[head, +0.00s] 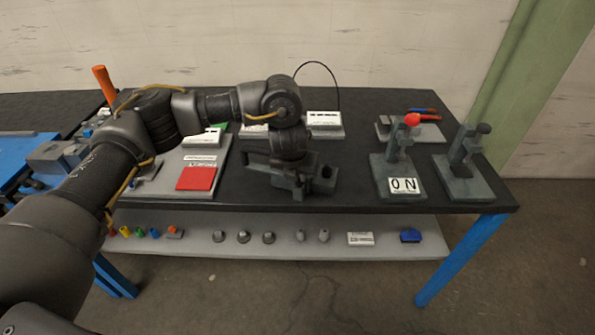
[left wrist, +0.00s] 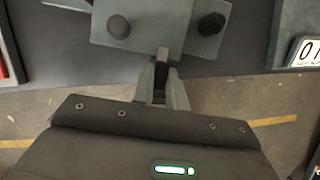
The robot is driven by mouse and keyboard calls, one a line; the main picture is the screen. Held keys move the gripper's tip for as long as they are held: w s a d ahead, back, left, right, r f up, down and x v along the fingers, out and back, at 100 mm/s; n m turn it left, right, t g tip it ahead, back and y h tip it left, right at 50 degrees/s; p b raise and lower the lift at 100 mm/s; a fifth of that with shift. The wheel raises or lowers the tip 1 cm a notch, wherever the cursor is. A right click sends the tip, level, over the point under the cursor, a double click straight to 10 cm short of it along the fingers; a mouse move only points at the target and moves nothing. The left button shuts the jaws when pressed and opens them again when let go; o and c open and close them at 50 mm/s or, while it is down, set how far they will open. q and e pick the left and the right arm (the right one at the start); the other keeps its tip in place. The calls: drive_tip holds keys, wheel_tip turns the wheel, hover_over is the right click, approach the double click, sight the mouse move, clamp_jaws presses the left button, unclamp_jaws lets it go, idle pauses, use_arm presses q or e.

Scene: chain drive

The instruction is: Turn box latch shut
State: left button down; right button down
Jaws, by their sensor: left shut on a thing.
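The grey-green box (head: 322,172) stands near the front edge of the dark table, partly hidden behind my left wrist. In the left wrist view the box (left wrist: 155,35) shows a flat face with a dark round knob on each side. My left gripper (head: 298,192) points down at the box's front. In the left wrist view its fingers (left wrist: 161,80) are shut on a narrow dark piece, apparently the latch (left wrist: 161,70), at the middle of the box's near edge. The latch's exact angle is hard to tell. My right gripper is out of view.
Left of the box lies a board with a red plate (head: 196,179). A lower shelf (head: 290,245) holds several small parts.

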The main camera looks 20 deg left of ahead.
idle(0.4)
use_arm(q)
drive_tip(key=c, duration=1.4)
unclamp_jaws()
drive_tip(key=shift+r, duration=0.1)
drive_tip(key=v, duration=1)
drive_tip(key=shift+r, duration=0.3)
drive_tip(key=shift+s, duration=0.15)
